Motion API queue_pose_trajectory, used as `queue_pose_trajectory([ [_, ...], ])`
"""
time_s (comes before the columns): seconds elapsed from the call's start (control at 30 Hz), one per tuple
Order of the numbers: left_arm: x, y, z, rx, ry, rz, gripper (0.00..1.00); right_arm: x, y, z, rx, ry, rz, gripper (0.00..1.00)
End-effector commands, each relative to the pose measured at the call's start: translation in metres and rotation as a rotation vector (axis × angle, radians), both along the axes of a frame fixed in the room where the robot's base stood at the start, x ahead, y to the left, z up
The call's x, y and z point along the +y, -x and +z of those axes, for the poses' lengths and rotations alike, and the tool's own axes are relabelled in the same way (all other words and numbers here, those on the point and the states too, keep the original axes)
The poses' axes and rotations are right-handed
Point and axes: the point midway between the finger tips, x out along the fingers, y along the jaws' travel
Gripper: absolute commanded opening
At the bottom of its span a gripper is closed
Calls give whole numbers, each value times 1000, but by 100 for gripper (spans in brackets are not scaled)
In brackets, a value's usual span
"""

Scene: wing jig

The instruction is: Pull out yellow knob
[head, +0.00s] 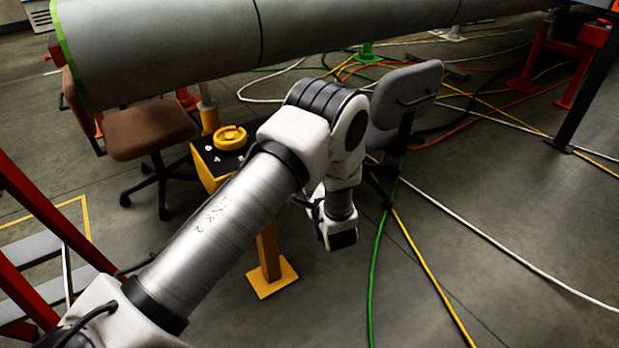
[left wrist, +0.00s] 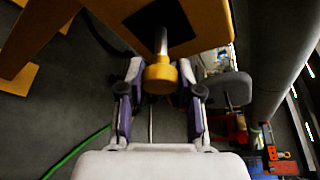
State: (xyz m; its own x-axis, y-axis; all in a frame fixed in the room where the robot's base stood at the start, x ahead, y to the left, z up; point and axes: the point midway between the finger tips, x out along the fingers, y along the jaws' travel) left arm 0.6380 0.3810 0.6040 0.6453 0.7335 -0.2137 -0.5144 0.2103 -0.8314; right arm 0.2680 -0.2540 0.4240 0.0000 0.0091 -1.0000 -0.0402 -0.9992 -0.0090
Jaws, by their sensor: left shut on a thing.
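The yellow knob (left wrist: 158,76) shows in the left wrist view, at the end of a silver shaft (left wrist: 161,42) that comes out of a dark square panel (left wrist: 165,22) in a yellow box (left wrist: 222,22). A length of bare shaft shows between panel and knob. My left gripper (left wrist: 160,72) is shut on the knob, with one finger on each side of it. In the head view my arm hides the knob and the left gripper's fingers. My right gripper is in neither view.
In the head view, the yellow stand (head: 269,254) stands behind my left arm, with a yellow ring-shaped part (head: 230,138) on its dark top. A brown chair (head: 148,130) and a grey chair (head: 405,95) flank it. A large grey cylinder (head: 170,45) spans above. Cables cross the floor.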

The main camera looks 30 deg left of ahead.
Motion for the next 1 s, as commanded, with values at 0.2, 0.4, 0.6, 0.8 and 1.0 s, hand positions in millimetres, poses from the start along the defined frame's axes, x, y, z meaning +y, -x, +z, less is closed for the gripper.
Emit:
queue_pose_trajectory([
  [0.2, -3, 1, -1, 2, -3, -4, 0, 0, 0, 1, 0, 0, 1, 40],
  [0.4, -2, 1, -1, 2, -3, -4, 60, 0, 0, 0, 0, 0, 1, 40],
  [0.6, -2, 1, 0, 0, -3, -3, 60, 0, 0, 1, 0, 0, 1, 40],
  [0.8, -17, 12, 4, 1, -3, -8, 60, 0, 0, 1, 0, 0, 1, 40],
  [1.0, -48, 38, 12, 2, -5, -10, 60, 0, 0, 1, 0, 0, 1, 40],
])
